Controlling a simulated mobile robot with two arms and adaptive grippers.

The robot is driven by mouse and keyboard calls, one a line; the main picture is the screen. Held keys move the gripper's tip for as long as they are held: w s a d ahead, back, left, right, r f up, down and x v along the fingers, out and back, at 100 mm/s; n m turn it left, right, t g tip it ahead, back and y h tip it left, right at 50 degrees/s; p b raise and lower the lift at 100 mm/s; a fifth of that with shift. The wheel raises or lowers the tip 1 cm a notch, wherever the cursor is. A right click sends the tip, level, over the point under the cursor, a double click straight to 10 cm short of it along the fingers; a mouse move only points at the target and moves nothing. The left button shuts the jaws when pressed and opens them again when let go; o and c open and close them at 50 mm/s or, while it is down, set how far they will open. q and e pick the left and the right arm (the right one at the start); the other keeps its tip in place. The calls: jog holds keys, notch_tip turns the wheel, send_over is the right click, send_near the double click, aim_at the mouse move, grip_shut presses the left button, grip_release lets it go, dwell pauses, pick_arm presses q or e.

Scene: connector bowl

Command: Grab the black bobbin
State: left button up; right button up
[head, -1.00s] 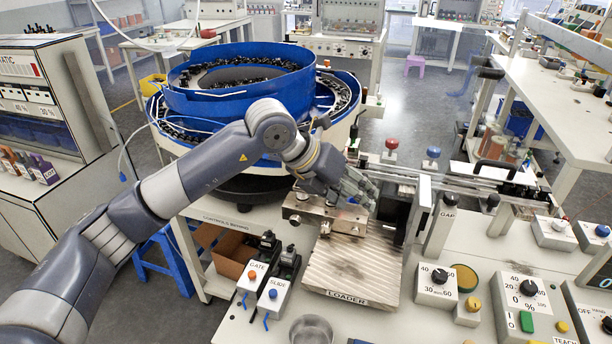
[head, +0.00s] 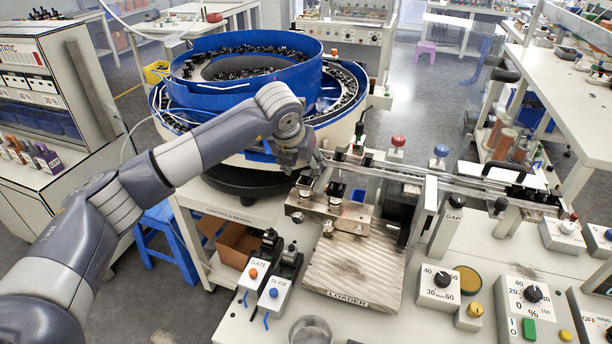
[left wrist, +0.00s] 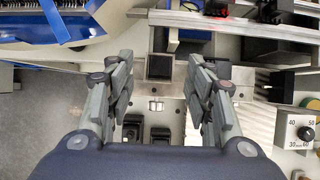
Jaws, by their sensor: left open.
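My left gripper (head: 318,178) is above the back left of the metal loader block (head: 330,214). In the left wrist view, its two fingers (left wrist: 159,82) are spread wide with nothing held between them. A small dark square part (left wrist: 159,67), which looks like the black bobbin, shows in the gap between the fingertips. In the head view, small black parts stand on the block: one (head: 336,190) to the right of the fingers and one (head: 306,187) close below them. I cannot tell for sure which one is the bobbin. My right gripper is not in view.
A blue feeder bowl (head: 245,100) full of black parts stands behind my arm. A metal rail (head: 440,180) runs right from the block. The ridged loader plate (head: 355,268) lies in front. GATE (head: 258,272) and SLIDE (head: 279,292) switch boxes stand at front left.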

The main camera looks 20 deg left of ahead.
aim_at(306, 172)
pick_arm(q)
jog(key=x, duration=0.3)
jog(key=shift+w+f+p, duration=0.1)
jog(key=shift+f+p, duration=0.1)
jog(key=shift+p, duration=0.1)
jog(key=shift+c, duration=0.5)
jog(key=c, duration=0.8)
jog(key=shift+r, duration=0.15)
